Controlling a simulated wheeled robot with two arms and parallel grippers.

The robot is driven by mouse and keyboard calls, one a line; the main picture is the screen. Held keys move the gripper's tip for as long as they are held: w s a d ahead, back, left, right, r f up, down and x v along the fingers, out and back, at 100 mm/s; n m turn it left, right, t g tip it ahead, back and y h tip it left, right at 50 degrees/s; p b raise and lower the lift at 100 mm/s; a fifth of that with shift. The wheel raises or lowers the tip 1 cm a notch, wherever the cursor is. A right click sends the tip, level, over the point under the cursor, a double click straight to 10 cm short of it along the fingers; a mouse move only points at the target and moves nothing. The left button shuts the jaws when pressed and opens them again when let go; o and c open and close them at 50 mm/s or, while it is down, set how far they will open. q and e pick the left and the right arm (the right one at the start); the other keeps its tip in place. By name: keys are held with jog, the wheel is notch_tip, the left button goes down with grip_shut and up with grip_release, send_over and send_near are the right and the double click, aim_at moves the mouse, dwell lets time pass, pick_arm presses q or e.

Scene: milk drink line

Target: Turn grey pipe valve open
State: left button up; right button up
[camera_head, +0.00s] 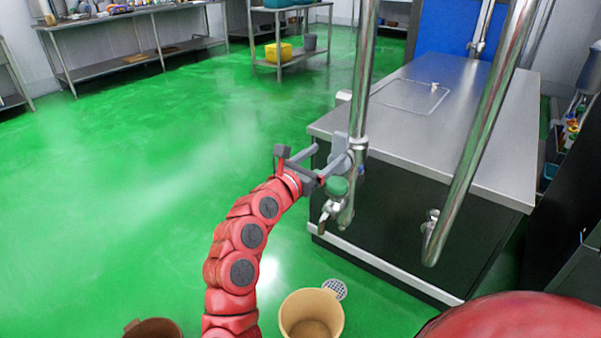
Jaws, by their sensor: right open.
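A vertical steel pipe (363,70) stands at the near left corner of the steel counter. A grey valve handle (340,147) sits on the left side of this pipe. Just below it are a green knob (338,187) and a metal spout (328,212). My right gripper (327,161) is open, with its fingers pointing right toward the pipe. Its fingertips are close to the grey handle, one above left and one below. I cannot tell whether they touch it. My left gripper is not in view.
A second slanted steel pipe (485,125) rises at the right. The counter (430,130) stands behind the pipes. A tan bucket (312,312) is on the green floor below, beside a round drain (336,289). A brown container (152,329) is at the bottom left. The left floor is clear.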

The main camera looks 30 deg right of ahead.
jog(key=v, duration=1)
